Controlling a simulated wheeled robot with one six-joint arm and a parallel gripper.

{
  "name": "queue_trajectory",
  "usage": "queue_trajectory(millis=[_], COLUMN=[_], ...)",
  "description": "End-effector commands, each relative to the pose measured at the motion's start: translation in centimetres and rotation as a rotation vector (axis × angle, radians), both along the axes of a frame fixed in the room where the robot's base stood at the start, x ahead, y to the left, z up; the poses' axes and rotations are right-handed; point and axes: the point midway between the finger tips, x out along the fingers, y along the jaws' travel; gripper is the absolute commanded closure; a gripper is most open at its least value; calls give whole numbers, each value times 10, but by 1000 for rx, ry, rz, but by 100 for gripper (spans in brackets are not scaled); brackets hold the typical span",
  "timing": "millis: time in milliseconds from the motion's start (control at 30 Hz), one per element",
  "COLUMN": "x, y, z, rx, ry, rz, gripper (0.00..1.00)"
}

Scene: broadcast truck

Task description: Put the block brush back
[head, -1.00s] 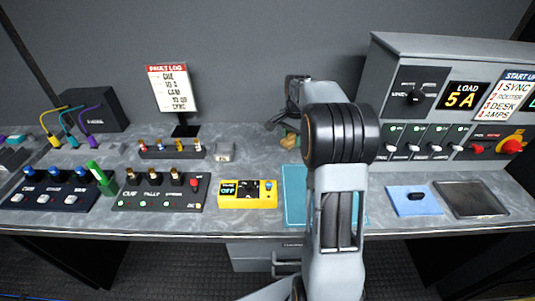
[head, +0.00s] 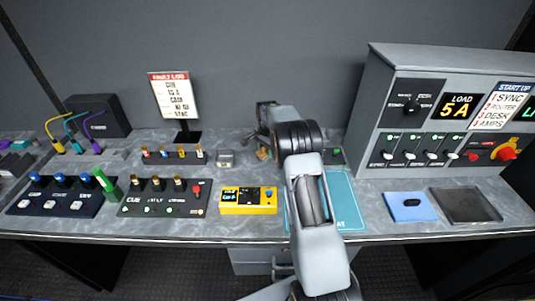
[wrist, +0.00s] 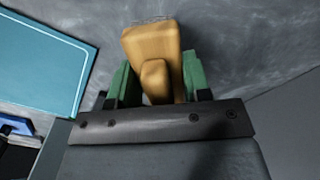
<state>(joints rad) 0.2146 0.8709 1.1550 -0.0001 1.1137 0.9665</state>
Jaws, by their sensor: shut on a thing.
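The block brush (wrist: 152,42) is a tan wooden block with a rounded raised knob. In the wrist view it sits between the green fingers of my gripper (wrist: 155,80), which is shut on it. In the head view a small tan part of the brush (head: 263,154) shows beside my gripper (head: 266,140), near the back of the desk. My wrist and arm hide much of it. I cannot tell whether the brush touches the desk; its underside is hidden.
A teal mat (head: 345,205) lies right of my arm, partly covered. A yellow meter (head: 248,206) and a small grey box (head: 225,158) stand left. A blue cloth (head: 397,208) and a dark tray (head: 466,220) lie right, before the grey power cabinet (head: 372,100).

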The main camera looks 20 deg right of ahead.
Motion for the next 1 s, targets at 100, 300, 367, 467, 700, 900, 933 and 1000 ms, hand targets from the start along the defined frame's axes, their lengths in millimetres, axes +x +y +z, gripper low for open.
queue_trajectory(millis=[100,300,367,467,700,900,933,1000], x=[-1,-1,-1,-1,-1,-1,-1,-1], y=[0,-1,-1,-1,-1,-1,-1,-1], z=[-15,-26,-26,-26,-29,-29,-29,-29], rx=[1,1,1,1,0,0,0,0], ry=[5,1,1,1,2,2,2,2], rz=[-1,-1,-1,-1,-1,-1,-1,-1], gripper=[75,75,75,75,45,30,30,30])
